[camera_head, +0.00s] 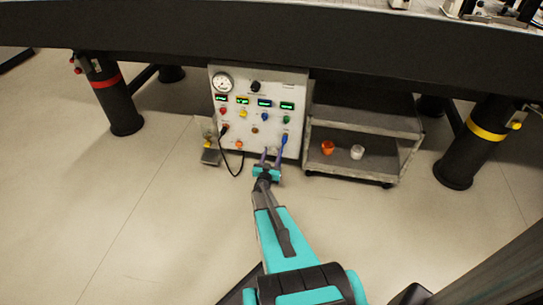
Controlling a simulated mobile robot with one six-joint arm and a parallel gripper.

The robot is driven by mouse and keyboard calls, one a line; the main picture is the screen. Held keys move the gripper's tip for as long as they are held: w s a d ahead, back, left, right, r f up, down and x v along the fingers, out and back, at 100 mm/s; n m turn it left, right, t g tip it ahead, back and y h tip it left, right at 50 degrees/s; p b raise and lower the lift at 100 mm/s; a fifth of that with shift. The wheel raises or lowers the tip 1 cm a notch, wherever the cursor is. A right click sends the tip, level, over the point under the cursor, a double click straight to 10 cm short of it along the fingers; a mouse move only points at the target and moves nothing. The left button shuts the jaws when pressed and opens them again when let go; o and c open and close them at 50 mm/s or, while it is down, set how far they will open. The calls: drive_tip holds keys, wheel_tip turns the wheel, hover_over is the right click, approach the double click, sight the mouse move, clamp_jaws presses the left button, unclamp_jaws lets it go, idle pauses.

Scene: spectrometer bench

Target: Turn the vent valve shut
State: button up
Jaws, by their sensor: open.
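A light grey control panel (240,151) stands on the floor under the bench. It bears a round gauge (223,83), a black knob (255,87), small green displays and several coloured knobs or plugs. I cannot tell for sure which fitting is the vent valve; a small pale fitting low on the panel, between my fingertips, is too small to make out. My gripper (272,153) is open, its two fingers pointing at the lower right of the panel. I cannot tell whether they touch anything. My teal arm reaches up from the bottom of the view.
A dark bench (150,33) overhangs the panel. A low grey cart (365,120) to the right holds an orange cup (327,147) and a white cup (357,152). A black cable (229,165) loops from the panel's left. Black bench legs stand at both sides. The front floor is clear.

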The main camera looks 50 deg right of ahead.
drive_tip(key=c, duration=1.1)
drive_tip(key=shift+o, duration=0.2)
